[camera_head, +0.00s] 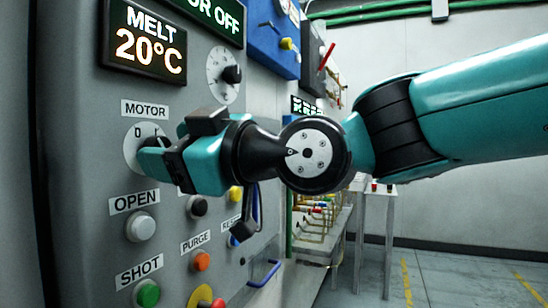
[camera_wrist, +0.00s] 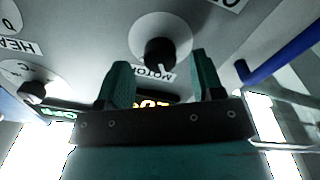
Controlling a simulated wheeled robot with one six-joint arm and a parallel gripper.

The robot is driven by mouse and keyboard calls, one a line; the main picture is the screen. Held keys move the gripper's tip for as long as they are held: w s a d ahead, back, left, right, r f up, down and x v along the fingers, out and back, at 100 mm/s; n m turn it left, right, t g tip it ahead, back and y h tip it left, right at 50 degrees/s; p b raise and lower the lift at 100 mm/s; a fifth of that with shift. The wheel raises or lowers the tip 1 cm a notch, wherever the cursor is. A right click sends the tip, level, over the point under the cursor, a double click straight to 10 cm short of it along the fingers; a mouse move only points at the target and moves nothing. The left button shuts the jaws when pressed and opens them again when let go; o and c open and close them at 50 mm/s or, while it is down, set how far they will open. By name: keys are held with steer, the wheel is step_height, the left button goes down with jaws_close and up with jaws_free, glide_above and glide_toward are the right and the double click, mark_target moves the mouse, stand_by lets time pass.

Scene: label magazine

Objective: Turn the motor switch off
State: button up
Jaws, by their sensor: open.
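The motor switch is a dial on a pale round plate (camera_head: 133,140) below the MOTOR label (camera_head: 145,109) on the grey panel. In the head view my gripper (camera_head: 152,158) is in front of it and hides its knob and lower right part. In the wrist view the switch's black knob (camera_wrist: 160,52) sits on its pale plate, just ahead of and between the tips of my open gripper (camera_wrist: 161,64). The jaws appear empty. I cannot tell whether a finger touches the knob, nor which way the knob points.
An OPEN button (camera_head: 141,227), a green SHOT button (camera_head: 147,293) and other buttons sit below the switch. A black knob (camera_head: 231,74) is above right, beside the MELT display (camera_head: 144,42). A blue handle (camera_head: 264,273) sticks out at the panel's lower right.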

steer(key=b+v, duration=0.3)
steer(key=v, duration=1.2)
steer(key=shift+d, duration=0.3)
steer(key=shift+s, duration=0.15)
steer(key=d+f+m+g+h, duration=0.1)
steer(key=d+f+m+h, duration=0.15)
steer(key=f, duration=0.55)
steer(key=d+f+m+g+h, duration=0.1)
steer(key=d+f+m+h, duration=0.2)
steer(key=f, duration=0.5)
steer(key=s+d+f+m+g+h, duration=0.3)
steer(key=s+d+f+h, duration=0.1)
steer(key=f, duration=0.2)
steer(key=s+d+f+m+g+h, duration=0.2)
steer(key=s+d+f+m+h, duration=0.15)
steer(key=f, duration=0.25)
step_height(320, 180, up, 12)
steer(key=p, duration=1.3)
steer(key=shift+s, duration=0.4)
steer(key=shift+d, duration=0.15)
